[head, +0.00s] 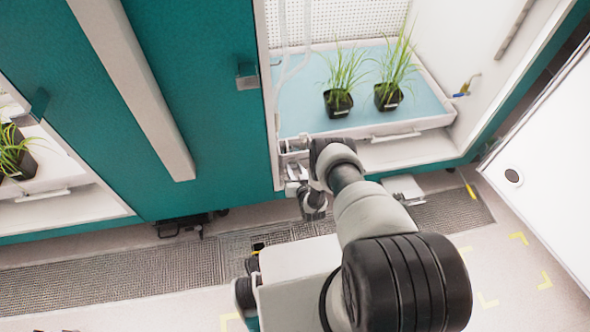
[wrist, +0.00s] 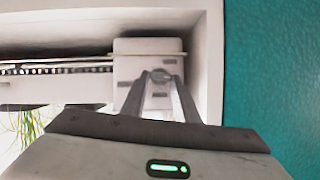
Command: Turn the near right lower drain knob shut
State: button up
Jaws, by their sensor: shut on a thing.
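My gripper (wrist: 162,80) is seen from behind in the wrist view, its two fingers converging on a small grey knob (wrist: 161,75). The fingers are shut on this knob, which sits in front of a pale boxy fitting (wrist: 148,48). The fingertips hide part of the knob, so its turn position cannot be told. In the head view my gripper (head: 295,172) is at the lower left corner of the open chamber, mostly covered by my wrist. The knob cannot be made out there.
The open chamber holds a blue-lined tray (head: 430,112) with two potted grasses (head: 338,102). A yellow-and-blue valve (head: 462,92) is on its right wall. A teal panel (wrist: 265,80) stands close to the right of the fingers in the wrist view. An open white door (head: 550,165) is at right.

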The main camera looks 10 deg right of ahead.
jog(key=shift+a+n+h, duration=0.1)
jog(key=shift+n+h, duration=0.3)
jog(key=shift+n, duration=0.3)
jog(key=o, duration=1.1)
jog(key=shift+c, duration=0.2)
